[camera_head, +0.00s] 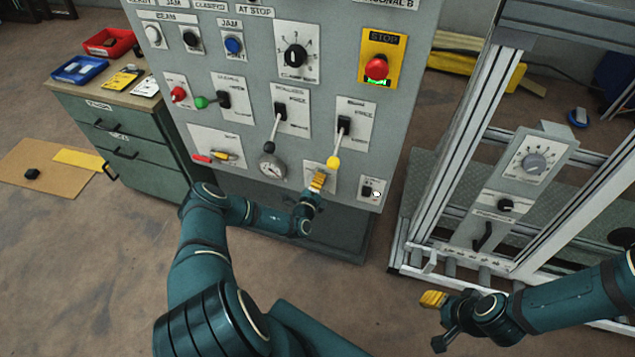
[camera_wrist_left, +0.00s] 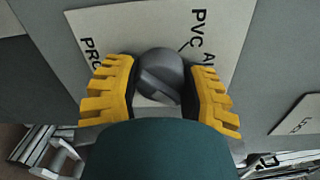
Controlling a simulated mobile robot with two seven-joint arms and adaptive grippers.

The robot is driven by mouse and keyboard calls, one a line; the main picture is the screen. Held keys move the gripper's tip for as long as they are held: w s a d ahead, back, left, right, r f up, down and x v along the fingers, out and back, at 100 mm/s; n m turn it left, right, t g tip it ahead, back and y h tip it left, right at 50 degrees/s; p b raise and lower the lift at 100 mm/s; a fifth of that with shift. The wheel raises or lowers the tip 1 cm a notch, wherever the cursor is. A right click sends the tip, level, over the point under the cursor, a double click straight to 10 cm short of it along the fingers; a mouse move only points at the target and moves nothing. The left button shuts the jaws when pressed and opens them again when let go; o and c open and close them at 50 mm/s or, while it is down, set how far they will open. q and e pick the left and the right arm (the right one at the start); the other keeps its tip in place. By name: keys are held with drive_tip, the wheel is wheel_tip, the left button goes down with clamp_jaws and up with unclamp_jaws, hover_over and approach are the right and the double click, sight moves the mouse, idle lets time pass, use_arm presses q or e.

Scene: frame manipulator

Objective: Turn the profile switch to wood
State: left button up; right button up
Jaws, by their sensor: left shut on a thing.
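The profile switch is a round dark grey knob (camera_wrist_left: 160,75) with a raised grip bar, on a pale plate (camera_wrist_left: 240,30) in the left wrist view. The plate reads "PVC A" at upper right and "PRO" at left; the rest is hidden, and I see no "wood" mark. The bar is tilted. My left gripper's yellow ribbed fingers (camera_wrist_left: 160,92) stand on both sides of the knob, shut on it. In the head view my left gripper (camera_head: 318,181) is at the cabinet's lower plate and hides the knob. My right gripper (camera_head: 433,299) is apart, at lower right.
The grey control cabinet (camera_head: 255,90) carries several switches, a gauge (camera_head: 271,168) and a red stop button (camera_head: 377,68). A yellow-tipped lever (camera_head: 334,162) hangs just above my left gripper. A metal frame with a dial box (camera_head: 535,160) stands right. A green drawer unit (camera_head: 130,150) stands left.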

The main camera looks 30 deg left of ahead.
use_arm(q)
drive_tip(key=shift+r, duration=0.1)
drive_tip(key=o, duration=1.2)
drive_tip(key=shift+s, duration=0.1)
drive_tip(key=v, duration=1.1)
drive_tip(key=shift+s, duration=0.4)
drive_tip(key=shift+d, duration=0.1)
